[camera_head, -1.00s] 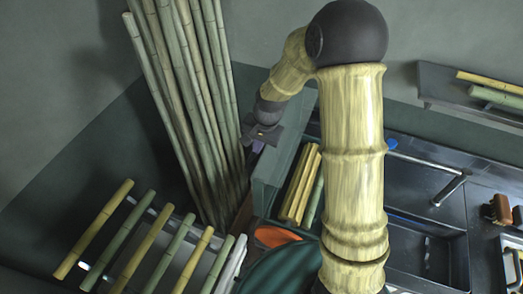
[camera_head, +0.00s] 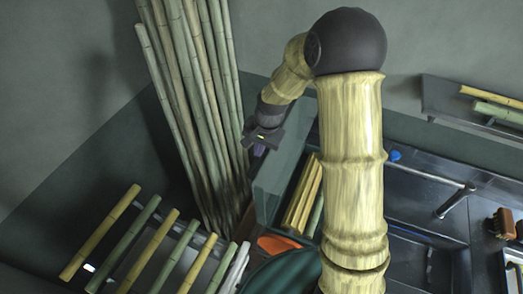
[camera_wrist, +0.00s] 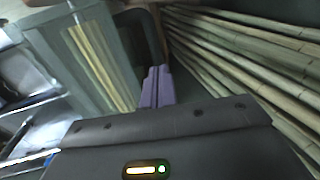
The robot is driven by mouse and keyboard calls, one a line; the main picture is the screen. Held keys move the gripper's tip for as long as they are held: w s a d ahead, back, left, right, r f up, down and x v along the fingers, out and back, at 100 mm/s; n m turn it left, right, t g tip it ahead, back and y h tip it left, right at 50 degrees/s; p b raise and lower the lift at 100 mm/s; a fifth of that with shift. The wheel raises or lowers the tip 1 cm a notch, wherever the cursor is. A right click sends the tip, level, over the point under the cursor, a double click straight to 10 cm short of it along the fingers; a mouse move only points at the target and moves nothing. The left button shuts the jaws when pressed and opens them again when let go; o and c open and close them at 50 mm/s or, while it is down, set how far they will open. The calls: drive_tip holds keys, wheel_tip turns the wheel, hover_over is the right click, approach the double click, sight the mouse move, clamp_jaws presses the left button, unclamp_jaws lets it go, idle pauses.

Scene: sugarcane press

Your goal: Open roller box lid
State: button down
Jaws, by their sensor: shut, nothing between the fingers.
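A grey-green, see-through box (camera_head: 266,199) stands behind my arm, with several yellow and green cane pieces (camera_head: 303,195) in it. In the wrist view its pale frame (camera_wrist: 125,38) lies at the left, with the canes (camera_wrist: 97,62) showing inside it. I cannot tell which panel is the lid or whether it is open. My gripper (camera_head: 259,150) is at the box's upper left, by its side wall. Its purple fingers (camera_wrist: 157,84) are shut and empty, close to the box's right edge in the wrist view. Contact is unclear. My arm hides the right part of the box.
Tall bamboo poles (camera_head: 198,100) lean on the wall just left of my gripper, and fill the right of the wrist view (camera_wrist: 245,62). A rack of short canes (camera_head: 150,240) is at lower left. A sink (camera_head: 422,262) and counter lie right. A shelf (camera_head: 470,103) is on the wall.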

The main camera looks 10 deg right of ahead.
wheel_tip(320, 180, up, 7)
drive_tip(key=p, duration=0.4)
drive_tip(key=shift+r+p, duration=0.2)
drive_tip(key=shift+p, duration=0.15)
drive_tip(key=shift+d+f, duration=0.1)
drive_tip(key=s+d+f+b, duration=0.1)
drive_tip(key=s+b, duration=0.1)
drive_tip(key=s+d+f+n+b, duration=0.1)
drive_tip(key=s+d+b, duration=0.1)
drive_tip(key=s+d+n+h+b, duration=0.1)
drive_tip(key=s+b, duration=0.1)
drive_tip(key=shift+d+f+t+b, duration=0.4)
drive_tip(key=s+d+f+n+b, duration=0.2)
drive_tip(key=s+b, duration=0.1)
drive_tip(key=s, duration=0.2)
drive_tip(key=s+d+f+n+h+b, duration=0.1)
drive_tip(key=s+d+f+b, duration=0.1)
drive_tip(key=s, duration=0.3)
drive_tip(key=shift+s+d+n+t+b, duration=0.4)
drive_tip(key=shift+d+b, duration=0.2)
drive_tip(key=shift+b, duration=0.15)
